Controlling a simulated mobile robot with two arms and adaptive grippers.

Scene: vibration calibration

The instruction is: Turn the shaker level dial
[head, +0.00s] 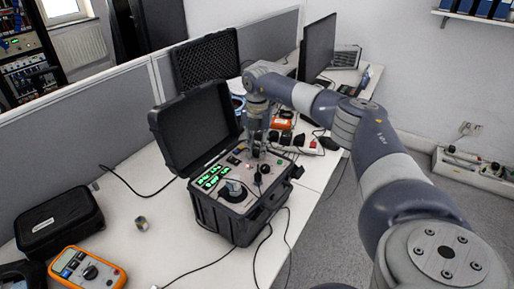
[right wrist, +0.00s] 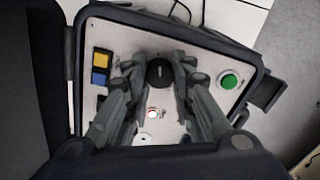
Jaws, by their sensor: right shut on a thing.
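An open black case holds a grey control panel (head: 222,170); its lid (head: 192,125) stands up behind. The dark round dial (right wrist: 159,72) with a light pointer mark is on the panel in the right wrist view. My right gripper (right wrist: 158,66) points down at the panel, its two fingers closed on either side of the dial. In the head view my right gripper (head: 257,152) is over the back part of the panel and hides the dial's details. My left gripper is not in view.
On the panel are a green button (right wrist: 228,82), a yellow button (right wrist: 102,58), a blue button (right wrist: 99,78), a lit indicator (right wrist: 153,114) and green displays (head: 211,177). An orange multimeter (head: 87,268) and a black case (head: 58,217) lie at the left. Cables run across the table.

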